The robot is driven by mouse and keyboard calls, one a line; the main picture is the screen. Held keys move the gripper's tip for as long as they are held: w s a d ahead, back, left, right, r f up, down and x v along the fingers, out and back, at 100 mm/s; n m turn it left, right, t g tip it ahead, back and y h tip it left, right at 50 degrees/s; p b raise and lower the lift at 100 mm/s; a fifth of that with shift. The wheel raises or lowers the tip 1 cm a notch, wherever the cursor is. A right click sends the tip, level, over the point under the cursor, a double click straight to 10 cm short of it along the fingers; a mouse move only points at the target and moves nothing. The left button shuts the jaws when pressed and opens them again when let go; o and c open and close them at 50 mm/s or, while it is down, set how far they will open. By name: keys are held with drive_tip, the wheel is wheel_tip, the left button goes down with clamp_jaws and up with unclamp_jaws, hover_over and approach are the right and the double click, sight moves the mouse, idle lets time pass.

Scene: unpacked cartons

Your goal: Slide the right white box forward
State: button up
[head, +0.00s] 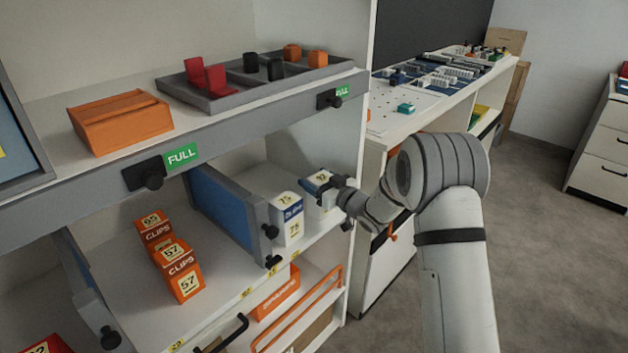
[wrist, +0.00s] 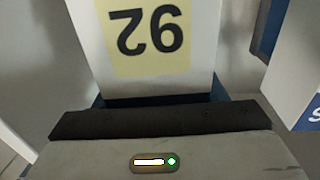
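The right white box (head: 316,203) stands on the middle shelf, with a yellow label and a dark blue band. In the wrist view, the white box (wrist: 150,40) fills the upper middle, its number 92 upside down. My gripper (head: 333,190) is at the box's front, close against it, and covers part of it. In the wrist view, a dark bar of my gripper (wrist: 160,120) lies across the bottom, right at the box. I cannot tell whether it touches. The fingertips are not clear. The left white box (head: 287,219) stands beside it, with a blue band.
A blue-and-grey divider (head: 225,210) stands left of the white boxes. Orange clip boxes (head: 178,270) stand further left on the same shelf. The upper shelf holds an orange box (head: 120,122) and a grey tray (head: 255,88). A shelf side panel (head: 352,150) is close to my arm.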

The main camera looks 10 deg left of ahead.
drive_tip(key=o, duration=0.4)
drive_tip(key=shift+s+a, duration=0.1)
drive_tip(key=shift+o, duration=0.2)
drive_tip(key=v, duration=0.7)
drive_tip(key=shift+s+d, duration=0.2)
drive_tip(key=shift+d, duration=0.15)
